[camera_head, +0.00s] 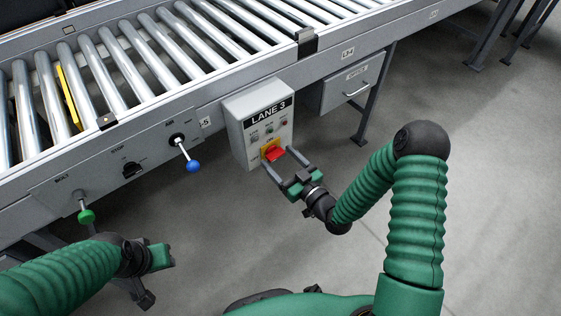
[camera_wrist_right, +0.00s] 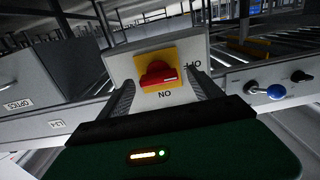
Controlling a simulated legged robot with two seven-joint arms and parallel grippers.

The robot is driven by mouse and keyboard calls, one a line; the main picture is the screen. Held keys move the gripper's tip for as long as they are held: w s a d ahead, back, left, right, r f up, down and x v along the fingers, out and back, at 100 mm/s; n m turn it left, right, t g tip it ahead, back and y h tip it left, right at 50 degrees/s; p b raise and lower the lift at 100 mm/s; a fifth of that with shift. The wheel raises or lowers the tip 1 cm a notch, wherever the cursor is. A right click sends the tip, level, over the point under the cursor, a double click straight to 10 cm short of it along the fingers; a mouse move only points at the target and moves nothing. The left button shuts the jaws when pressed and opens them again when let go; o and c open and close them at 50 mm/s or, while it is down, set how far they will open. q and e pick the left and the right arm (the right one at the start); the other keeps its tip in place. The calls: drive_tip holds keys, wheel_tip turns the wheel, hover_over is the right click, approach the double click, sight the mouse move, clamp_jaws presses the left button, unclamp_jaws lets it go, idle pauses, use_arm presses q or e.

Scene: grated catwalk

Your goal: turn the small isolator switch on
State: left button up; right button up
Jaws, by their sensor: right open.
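The isolator switch is a red knob (camera_head: 276,154) on a yellow plate (camera_head: 268,147), low on the front of the grey LANE 3 box (camera_head: 236,124). In the right wrist view the red knob (camera_wrist_right: 158,75) lies roughly sideways, its pale mark at the right end. That end is towards the "OFF" lettering (camera_wrist_right: 193,65); "ON" (camera_wrist_right: 165,94) reads upside down below. My right gripper (camera_head: 279,162) is open and empty, its fingers at either side of the switch; contact is not visible. My left gripper (camera_head: 161,257) is low at the left, away from the box; its fingers are not clear.
A lever with a blue ball (camera_head: 193,166), a black STOP switch (camera_head: 132,169) and a green knob (camera_head: 86,216) are along the conveyor's side to the left. A drawer (camera_head: 352,83) is right of the box. Roller conveyor (camera_head: 180,45) runs behind; the floor at right is clear.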

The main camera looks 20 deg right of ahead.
drive_tip(key=shift+w+a, duration=0.1)
drive_tip(key=shift+w, duration=0.05)
drive_tip(key=shift+d, duration=0.3)
drive_tip(key=c, duration=0.4)
drive_tip(key=shift+a, duration=0.15)
drive_tip(key=c, duration=1)
